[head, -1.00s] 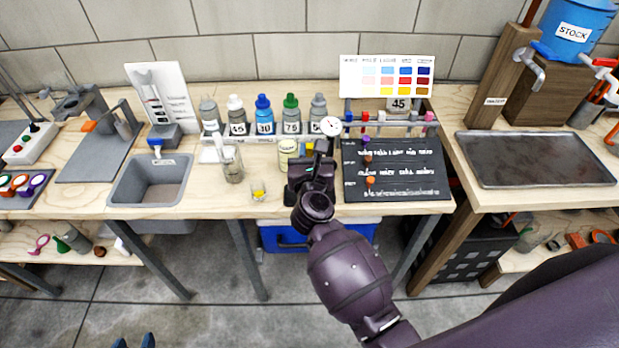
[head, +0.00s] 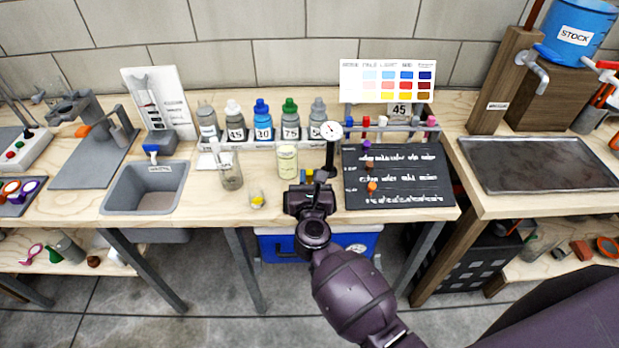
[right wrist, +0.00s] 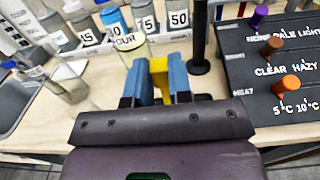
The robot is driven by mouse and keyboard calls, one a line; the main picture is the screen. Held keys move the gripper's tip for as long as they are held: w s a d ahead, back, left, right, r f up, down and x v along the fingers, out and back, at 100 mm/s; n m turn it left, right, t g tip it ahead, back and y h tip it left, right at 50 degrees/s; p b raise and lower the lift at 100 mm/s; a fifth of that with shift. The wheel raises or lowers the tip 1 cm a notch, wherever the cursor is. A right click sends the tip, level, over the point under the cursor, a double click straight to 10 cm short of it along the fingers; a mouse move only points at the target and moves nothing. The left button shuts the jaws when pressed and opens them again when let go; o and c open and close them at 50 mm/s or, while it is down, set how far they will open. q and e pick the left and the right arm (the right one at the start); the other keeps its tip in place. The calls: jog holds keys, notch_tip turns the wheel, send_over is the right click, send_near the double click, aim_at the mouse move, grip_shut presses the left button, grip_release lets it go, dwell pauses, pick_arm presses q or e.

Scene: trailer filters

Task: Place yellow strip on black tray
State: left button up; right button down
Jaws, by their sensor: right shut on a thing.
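My right gripper (head: 310,176) is over the front part of the middle bench, between the cream-labelled jar and the black lettered board. In the right wrist view its blue fingers (right wrist: 162,80) are shut on the yellow strip (right wrist: 160,72), which stands up between them. The strip is only a tiny yellow spot in the head view (head: 309,174). A dark, shallow metal tray (head: 545,186) lies empty on the right bench, well right of the gripper. My left gripper is not in view.
The black lettered board (head: 398,190) with coloured pegs lies right of the gripper. A black stand with a round dial (head: 331,131) is just behind it. The cream-labelled jar (head: 287,162) and a small beaker (head: 257,199) are at left. Several bottles stand behind.

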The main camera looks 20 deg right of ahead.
jog(key=shift+f, duration=0.2)
jog(key=c, duration=1)
grip_release()
jog(key=shift+c, duration=0.2)
jog(key=shift+r, duration=0.1)
